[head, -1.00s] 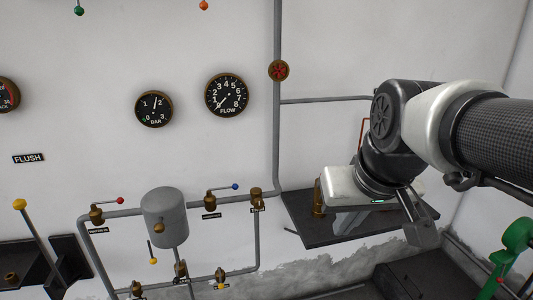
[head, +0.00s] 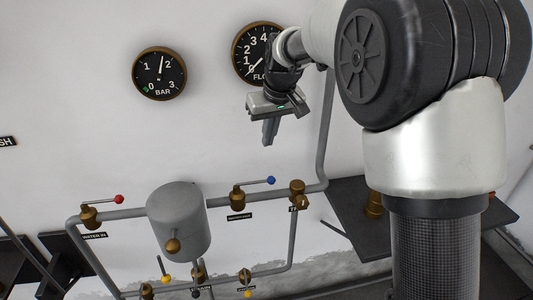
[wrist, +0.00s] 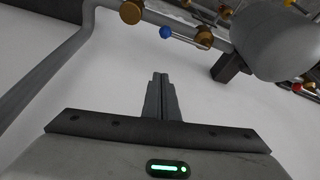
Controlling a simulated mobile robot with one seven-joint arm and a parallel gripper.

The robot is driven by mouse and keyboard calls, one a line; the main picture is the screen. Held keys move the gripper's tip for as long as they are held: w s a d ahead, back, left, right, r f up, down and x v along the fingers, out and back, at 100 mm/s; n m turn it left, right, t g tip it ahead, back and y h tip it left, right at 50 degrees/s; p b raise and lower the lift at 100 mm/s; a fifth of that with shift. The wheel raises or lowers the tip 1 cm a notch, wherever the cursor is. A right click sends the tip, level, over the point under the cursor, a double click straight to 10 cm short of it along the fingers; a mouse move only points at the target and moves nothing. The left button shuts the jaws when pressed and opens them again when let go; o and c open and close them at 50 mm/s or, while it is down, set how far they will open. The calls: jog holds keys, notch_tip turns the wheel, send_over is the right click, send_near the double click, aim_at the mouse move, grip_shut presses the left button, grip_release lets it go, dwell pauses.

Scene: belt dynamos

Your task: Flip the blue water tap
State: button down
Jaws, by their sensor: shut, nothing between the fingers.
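The blue-knobbed tap is a brass valve (head: 238,198) on the grey pipe, right of the grey tank, in the head view. Its thin lever runs to the right and ends in a blue knob (head: 271,180). The blue knob also shows in the wrist view (wrist: 166,32), at the top, beyond the fingertips, with its brass body (wrist: 205,38) to the right. My gripper (head: 268,143) hangs above the blue knob in the head view, apart from it. Its fingers are shut and empty, and they also show in the wrist view (wrist: 160,76).
The grey tank (head: 180,222) stands left of the tap. A red-knobbed valve (head: 90,215) is farther left. A brass fitting (head: 298,190) is close on the right. Yellow-knobbed valves are below. A dark shelf (head: 345,225) is at right.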

aim_at(255, 182)
notch_tip(255, 182, down, 10)
jog(key=shift+s, duration=0.3)
dwell(0.3)
jog(key=shift+s+d, duration=0.1)
dwell(0.3)
